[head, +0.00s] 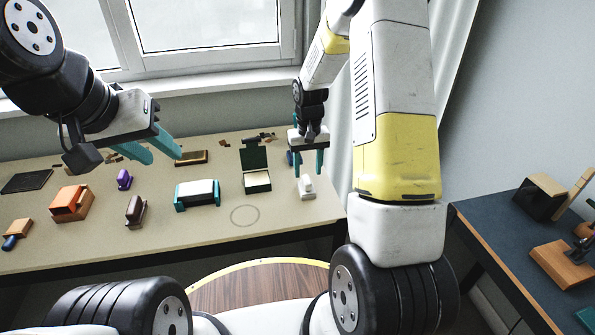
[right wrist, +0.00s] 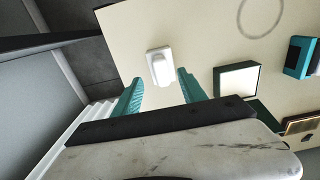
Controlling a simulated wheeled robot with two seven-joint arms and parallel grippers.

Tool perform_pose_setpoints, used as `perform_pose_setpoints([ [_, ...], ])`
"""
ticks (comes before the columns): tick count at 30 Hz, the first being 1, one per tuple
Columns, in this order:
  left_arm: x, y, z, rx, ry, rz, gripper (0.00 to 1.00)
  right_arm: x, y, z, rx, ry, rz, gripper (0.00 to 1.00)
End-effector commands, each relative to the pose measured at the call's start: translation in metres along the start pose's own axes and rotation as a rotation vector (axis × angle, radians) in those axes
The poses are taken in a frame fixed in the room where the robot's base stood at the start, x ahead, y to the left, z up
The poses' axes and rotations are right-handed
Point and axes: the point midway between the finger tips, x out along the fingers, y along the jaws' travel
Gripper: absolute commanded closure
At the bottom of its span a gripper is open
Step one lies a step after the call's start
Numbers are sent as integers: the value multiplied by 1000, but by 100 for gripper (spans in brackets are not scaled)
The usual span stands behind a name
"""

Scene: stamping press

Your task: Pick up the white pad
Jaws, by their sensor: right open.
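A small white pad (head: 306,190) with a raised grip on top lies on the beige table, near its right end. In the right wrist view the pad (right wrist: 159,68) shows just beyond the fingertips, roughly in line with the gap between them. My right gripper (head: 309,174) points down over the pad, its teal fingers apart and nothing between them. The right gripper (right wrist: 160,78) also looks open in the wrist view. My left gripper (head: 166,158) is open and empty, raised over the left part of the table, far from the pad.
Left of the pad stands an open green box (head: 257,189) with a pale inside. A teal-ended white block (head: 198,194), a drawn circle (head: 245,216), and brown and purple blocks lie further left. A dark side table (head: 505,235) stands at the right. The table's right edge is near the pad.

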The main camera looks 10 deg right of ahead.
Motion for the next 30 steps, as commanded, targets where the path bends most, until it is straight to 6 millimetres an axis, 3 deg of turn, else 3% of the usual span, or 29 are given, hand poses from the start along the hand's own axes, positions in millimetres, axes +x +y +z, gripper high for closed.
perform_pose_setpoints([
  [9, 0, 0, 0, 0, 0, 0, 64, 44, -2, -1, 1, -2, 0, 51],
  [18, 0, 0, 0, 0, 0, 0, 64, 48, -2, -1, 1, 1, 0, 51],
  [25, 0, 0, 0, 0, 0, 0, 64, 48, -3, -1, 0, 1, 0, 96],
  [26, 0, 0, 0, 0, 0, 0, 64, 48, -3, -1, 0, 1, 0, 100],
  [30, 0, 0, 0, 0, 0, 0, 64, 48, -3, -1, 0, 1, 0, 100],
])
